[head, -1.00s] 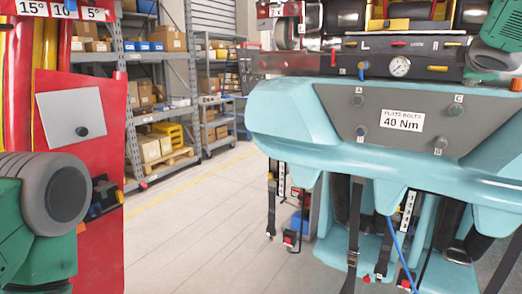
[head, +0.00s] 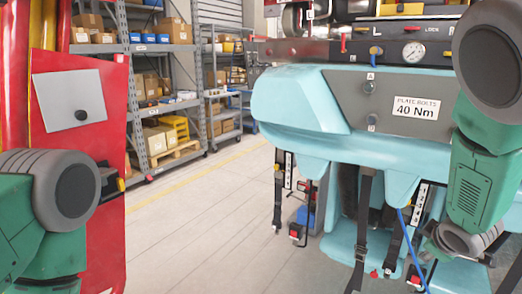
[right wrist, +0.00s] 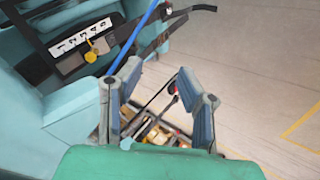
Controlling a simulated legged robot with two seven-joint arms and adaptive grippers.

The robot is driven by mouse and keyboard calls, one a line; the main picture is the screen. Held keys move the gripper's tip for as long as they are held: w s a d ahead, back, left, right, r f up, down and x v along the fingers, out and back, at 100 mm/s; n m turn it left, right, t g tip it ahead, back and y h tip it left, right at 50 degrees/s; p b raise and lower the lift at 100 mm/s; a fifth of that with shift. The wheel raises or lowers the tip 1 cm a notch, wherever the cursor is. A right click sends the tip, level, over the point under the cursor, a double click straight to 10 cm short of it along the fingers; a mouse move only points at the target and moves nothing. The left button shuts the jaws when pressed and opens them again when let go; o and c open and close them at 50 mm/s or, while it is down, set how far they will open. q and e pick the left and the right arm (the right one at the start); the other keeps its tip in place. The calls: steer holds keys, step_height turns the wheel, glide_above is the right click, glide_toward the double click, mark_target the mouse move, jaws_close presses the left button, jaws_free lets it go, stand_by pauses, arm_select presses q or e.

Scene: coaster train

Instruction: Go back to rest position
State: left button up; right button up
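In the right wrist view my right gripper (right wrist: 158,84) has its two blue-grey fingers apart, with nothing visible held between them. Behind the fingers, lower down, is an open box (right wrist: 158,130) with assorted parts. The gripper is beside the teal coaster train (right wrist: 60,128), near its straps and numbered label. In the head view the teal train (head: 300,100) carries a grey plate (head: 345,92) with a "40 Nm" label. My right arm hangs in front of its right side. My left arm is at the left edge, in front of a red panel; its gripper is out of view.
The red panel (head: 100,135) with a grey square plate (head: 74,98) stands close at left. Dark straps (head: 362,225) and a blue cable (head: 411,250) hang below the train. Shelves (head: 160,90) stand behind. The floor (head: 200,220) between panel and train is clear.

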steer(key=s+a+f+m+g+y+b, duration=0.15)
steer(key=s+a+f, duration=0.25)
steer(key=s+f, duration=0.55)
steer(key=s+a+f+m+g, duration=0.2)
steer(key=s+a+f+g, duration=0.15)
steer(key=s+f, duration=0.6)
arm_select(q)
steer(key=f+b, duration=0.1)
steer(key=f, duration=0.2)
steer(key=shift+a+f, duration=0.2)
arm_select(e)
steer(key=s+a+f+m+g, duration=0.1)
steer(key=s+a+f, duration=0.2)
steer(key=s, duration=0.5)
steer(key=s+a+f+m+g+y, duration=0.1)
steer(key=s+a+f+m, duration=0.1)
steer(key=s, duration=0.6)
steer(key=shift+s+a+f, duration=0.35)
steer(key=shift+a+f, duration=0.1)
steer(key=shift+f, duration=0.1)
arm_select(q)
steer(key=shift+a+f, duration=0.1)
steer(key=shift+a, duration=0.15)
arm_select(e)
steer(key=shift+a+y, duration=0.2)
steer(key=shift+y, duration=0.05)
